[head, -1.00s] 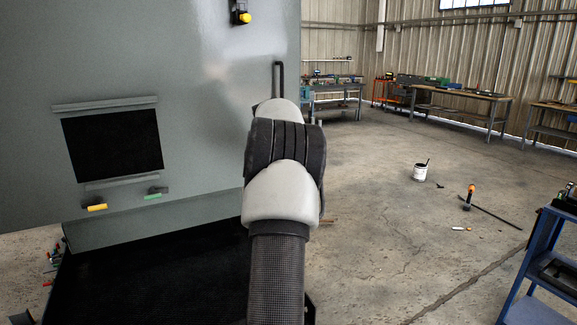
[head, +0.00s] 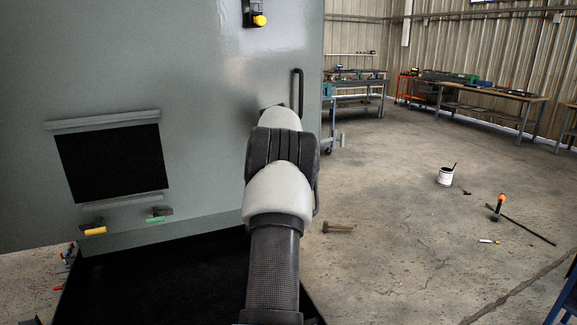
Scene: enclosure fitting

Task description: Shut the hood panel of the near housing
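The hood panel (head: 210,85) is a large grey sheet filling the left and upper part of the head view. It stands open above a dark tray-like opening (head: 150,285), which seems to be part of the near housing. A black bar handle (head: 297,88) is on the panel near its right edge. My arm rises from the bottom middle, in front of the panel's lower right part, and its far end is close to the handle in the picture. My gripper is hidden behind my own arm, so contact with the handle cannot be seen.
The panel carries a dark window (head: 115,162), a yellow-tipped catch (head: 94,230) and a green-tipped one (head: 152,219). Workbenches (head: 480,92) line the back wall.

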